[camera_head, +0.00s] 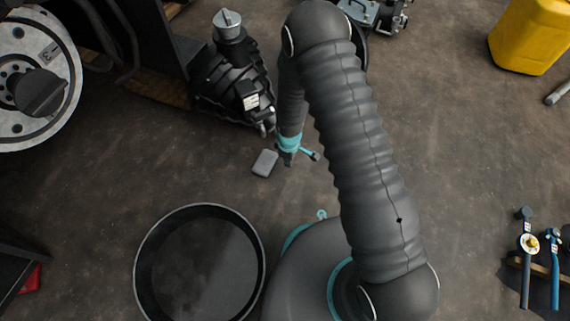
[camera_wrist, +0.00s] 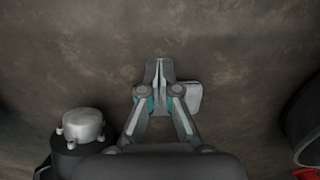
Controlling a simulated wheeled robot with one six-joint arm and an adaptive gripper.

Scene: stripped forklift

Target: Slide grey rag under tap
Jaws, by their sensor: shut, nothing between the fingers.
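The grey rag (camera_head: 265,162) looks like a small flat rounded block lying on the brown floor. My gripper (camera_head: 288,161) is shut and empty, low beside the rag, on its right in the head view. In the wrist view my gripper (camera_wrist: 160,66) points at the floor, with the rag (camera_wrist: 193,96) close at its right, partly hidden behind a finger. I cannot tell if they touch. A small silvery fitting (camera_head: 265,127), perhaps the tap, sits low on a black ribbed machine, just above the rag in the head view.
The black ribbed machine (camera_head: 228,88) stands beside my arm. A wide black pan (camera_head: 143,262) lies at lower left. A yellow canister (camera_head: 530,38) is at upper right, and tools (camera_head: 527,262) lie at lower right. Floor right of my arm is mostly clear.

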